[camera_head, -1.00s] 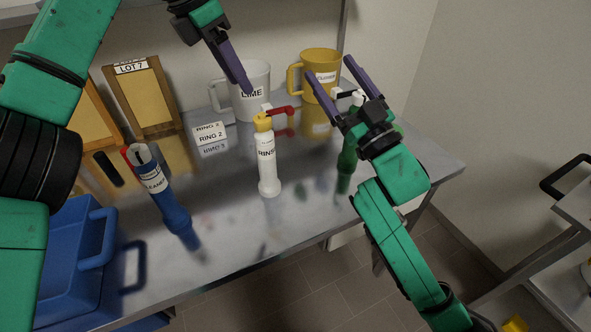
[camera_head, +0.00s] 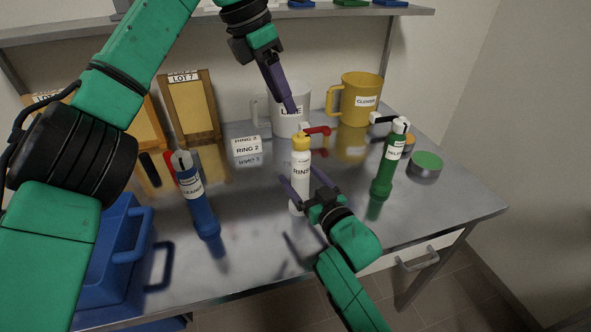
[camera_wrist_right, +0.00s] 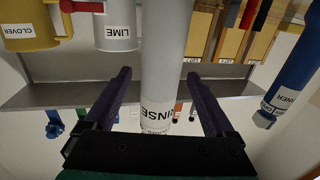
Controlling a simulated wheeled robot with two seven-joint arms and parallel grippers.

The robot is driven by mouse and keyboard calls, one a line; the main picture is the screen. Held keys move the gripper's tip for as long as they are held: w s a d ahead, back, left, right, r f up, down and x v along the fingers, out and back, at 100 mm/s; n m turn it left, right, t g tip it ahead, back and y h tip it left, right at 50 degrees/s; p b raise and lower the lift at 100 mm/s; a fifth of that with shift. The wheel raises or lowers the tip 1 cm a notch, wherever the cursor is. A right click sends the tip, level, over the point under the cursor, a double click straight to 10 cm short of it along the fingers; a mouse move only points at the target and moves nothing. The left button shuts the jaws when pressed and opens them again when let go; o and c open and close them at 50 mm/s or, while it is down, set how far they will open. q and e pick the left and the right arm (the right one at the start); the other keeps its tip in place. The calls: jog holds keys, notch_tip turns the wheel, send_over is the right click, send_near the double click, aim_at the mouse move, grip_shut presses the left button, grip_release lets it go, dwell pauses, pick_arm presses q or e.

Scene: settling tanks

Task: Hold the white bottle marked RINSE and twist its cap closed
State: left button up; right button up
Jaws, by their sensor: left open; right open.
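In the right wrist view the white bottle (camera_wrist_right: 164,60) rises between the two open fingers (camera_wrist_right: 158,76), with visible gaps at both sides. My left gripper (camera_head: 291,107) is open and empty above the cap, fingers pointing down; they overlap in the head view. The cap is outside the right wrist view.
A blue bottle (camera_head: 200,210) stands left and a green bottle (camera_head: 386,170) right. Behind are a white LIME jug (camera_head: 293,95) and a yellow CLOVER jug (camera_head: 363,98).

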jog(key=x, duration=0.4)
